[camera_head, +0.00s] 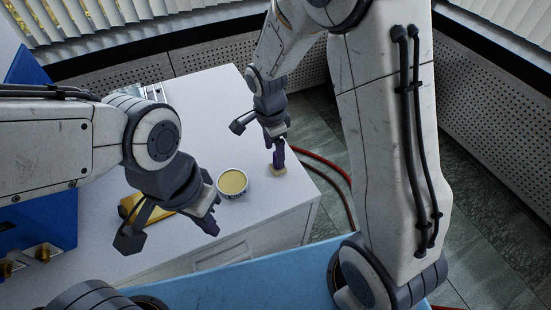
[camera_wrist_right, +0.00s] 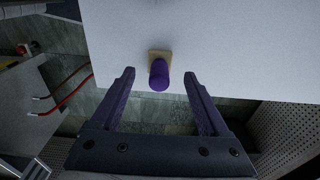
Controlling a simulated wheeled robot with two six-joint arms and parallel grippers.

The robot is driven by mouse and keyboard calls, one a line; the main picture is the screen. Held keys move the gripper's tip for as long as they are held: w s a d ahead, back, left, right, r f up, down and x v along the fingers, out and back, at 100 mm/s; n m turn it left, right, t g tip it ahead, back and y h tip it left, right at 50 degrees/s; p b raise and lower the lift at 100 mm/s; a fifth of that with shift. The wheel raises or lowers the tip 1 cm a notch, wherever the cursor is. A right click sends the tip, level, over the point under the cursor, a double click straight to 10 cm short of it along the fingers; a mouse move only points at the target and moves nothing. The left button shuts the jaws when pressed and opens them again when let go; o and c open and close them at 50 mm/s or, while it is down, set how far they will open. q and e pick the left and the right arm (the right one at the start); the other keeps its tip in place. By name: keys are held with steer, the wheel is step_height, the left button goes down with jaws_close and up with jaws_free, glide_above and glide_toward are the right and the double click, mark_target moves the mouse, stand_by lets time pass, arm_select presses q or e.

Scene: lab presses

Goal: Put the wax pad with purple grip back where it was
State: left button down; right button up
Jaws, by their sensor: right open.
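The wax pad, a pale beige base with an upright purple grip, stands on the white table near its right edge in the head view (camera_head: 278,171). In the right wrist view the wax pad (camera_wrist_right: 159,74) shows between and slightly beyond my open fingertips. My right gripper (camera_wrist_right: 159,75) is open and empty, with a finger on either side of the grip and gaps showing. In the head view my right gripper (camera_head: 277,147) is just above the pad. My left gripper (camera_head: 207,224) hangs over the table's front left; its jaw gap is hidden.
A round tin of yellow wax (camera_head: 233,182) stands between my grippers. A golden block (camera_head: 147,207) lies partly hidden behind my left gripper. A blue machine (camera_head: 50,228) is at the left. Red hoses (camera_head: 328,163) run past the table's right edge. The table's back is mostly clear.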

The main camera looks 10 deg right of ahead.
mark_target(273, 168)
step_height(273, 168, up, 6)
steer(key=r, duration=0.1)
steer(key=s+a+r+n+y, duration=0.1)
steer(key=s+a+r+n, duration=0.1)
steer(key=s+n, duration=0.8)
steer(key=s+a+r+n, duration=0.2)
steer(key=s+a+n, duration=0.3)
steer(key=s+n, duration=0.6)
steer(key=shift+s+r+n+y, duration=0.3)
steer(key=shift+n+y, duration=0.1)
steer(key=shift+n, duration=0.7)
step_height(273, 168, up, 4)
steer(key=p, duration=0.4)
steer(key=shift+f, duration=0.2)
steer(key=shift+a, duration=0.2)
